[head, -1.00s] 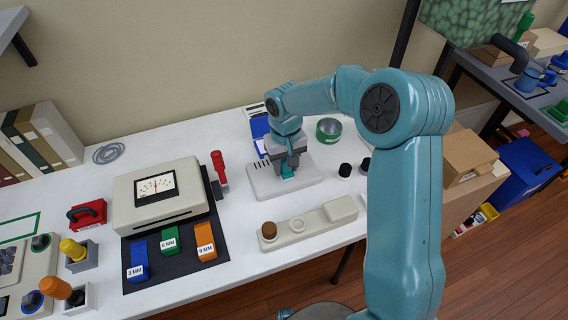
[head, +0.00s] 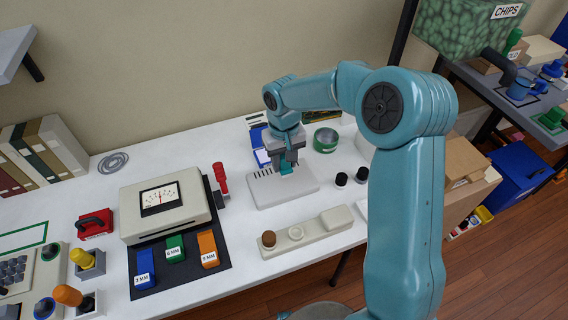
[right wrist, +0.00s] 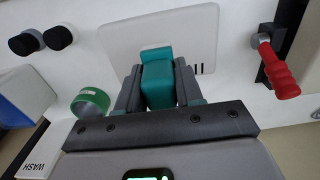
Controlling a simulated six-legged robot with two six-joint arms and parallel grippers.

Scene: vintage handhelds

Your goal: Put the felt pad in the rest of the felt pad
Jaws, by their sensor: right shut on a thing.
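My right gripper (head: 287,167) is shut on a teal block (right wrist: 158,84), seen between its fingers in the right wrist view. The block looks like the felt pad, but no label shows. In the head view it hangs over a pale slotted plate (head: 262,192), and I cannot tell whether it touches. A long cream holder (head: 325,230) lies in front, with a round brown piece (head: 269,239) at its left end and a ringed seat (head: 296,233) beside it. I cannot tell which of these is the pad's rest. My left gripper is out of view.
A green tin (head: 325,140) and two black knobs (head: 361,174) stand right of the plate. A red-handled tool (head: 221,178) and a meter box (head: 142,222) are at left. Blue, green and orange blocks (head: 208,248) lie on a dark mat. White table is clear between plate and holder.

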